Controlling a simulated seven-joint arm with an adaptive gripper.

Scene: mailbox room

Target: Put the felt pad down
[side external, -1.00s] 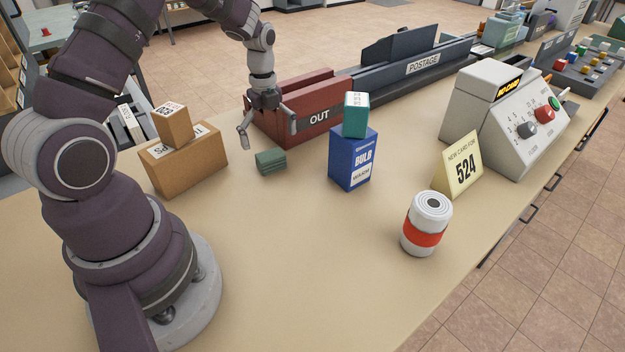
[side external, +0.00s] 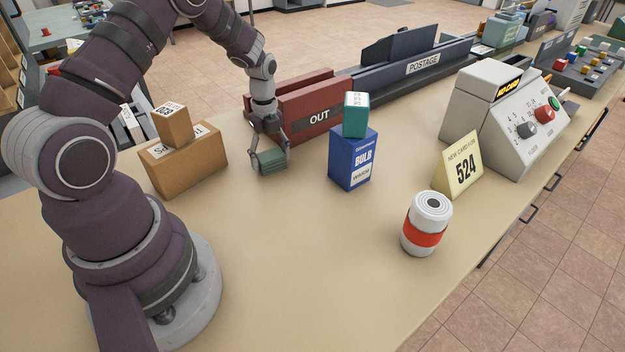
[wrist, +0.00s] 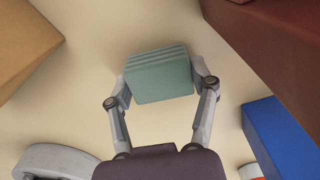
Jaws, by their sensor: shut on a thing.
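The felt pad (side external: 270,160) is a small green layered block. It is at the table surface, in front of the red OUT tray; I cannot tell whether it touches the table. My gripper (side external: 269,164) points down with its fingers on either side of the pad and is shut on it. In the wrist view the pad (wrist: 160,78) sits between the two fingertips (wrist: 160,88), its layered edge toward the top.
The red OUT tray (side external: 325,112) stands just behind my gripper. A blue bulb box (side external: 352,160) with a teal box (side external: 356,115) on top is to the right. A cardboard box (side external: 185,162) with a smaller box (side external: 172,125) on it is left. The table front (side external: 300,260) is clear.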

